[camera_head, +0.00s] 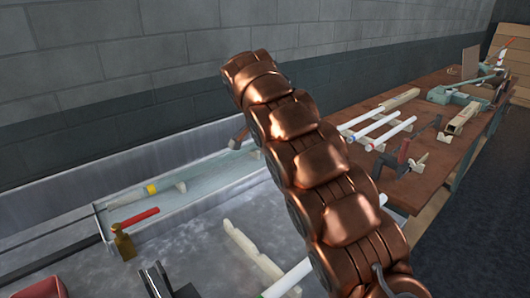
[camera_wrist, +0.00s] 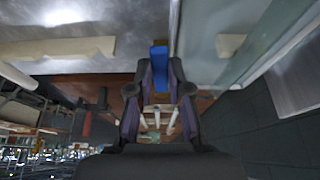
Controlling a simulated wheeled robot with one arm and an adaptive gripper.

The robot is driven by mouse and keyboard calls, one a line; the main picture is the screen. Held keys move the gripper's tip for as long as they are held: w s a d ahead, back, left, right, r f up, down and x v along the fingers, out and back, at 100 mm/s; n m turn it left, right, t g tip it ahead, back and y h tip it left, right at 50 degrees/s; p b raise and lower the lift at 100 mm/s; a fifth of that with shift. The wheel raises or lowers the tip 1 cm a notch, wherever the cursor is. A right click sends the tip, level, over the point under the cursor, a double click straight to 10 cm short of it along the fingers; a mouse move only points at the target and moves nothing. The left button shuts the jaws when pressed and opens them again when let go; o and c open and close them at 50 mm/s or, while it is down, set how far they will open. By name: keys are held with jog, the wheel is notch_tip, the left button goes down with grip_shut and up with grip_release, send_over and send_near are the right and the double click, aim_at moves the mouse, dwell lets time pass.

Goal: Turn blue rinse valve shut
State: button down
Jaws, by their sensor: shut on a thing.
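In the wrist view, my gripper (camera_wrist: 160,66) has its two dark fingers closed around a blue handle (camera_wrist: 159,52). The blue handle is narrow, and its end sticks out past the fingertips. The valve body under it cannot be made out. In the head view my copper-coloured arm crosses the middle of the picture, and neither the gripper nor the blue handle can be seen there.
A long trough (camera_head: 208,190) runs along the wall. A red-levered brass valve (camera_head: 123,244) stands at its near left corner. A pale notched rest (camera_head: 250,250) lies on the metal bench. A brown table (camera_head: 445,150) with white tubes (camera_head: 377,124) stands to the right.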

jog(key=shift+w+r, duration=0.1)
jog(key=shift+w, duration=0.05)
dwell(0.3)
jog(key=c, duration=1.1)
grip_release()
jog(key=shift+v, duration=2.45)
jog(key=s+a, duration=0.2)
jog(key=a, duration=0.1)
jog(key=s+a, duration=0.5)
jog(key=a, duration=0.1)
jog(key=shift+s+a, duration=0.15)
jog(key=shift+a, duration=0.25)
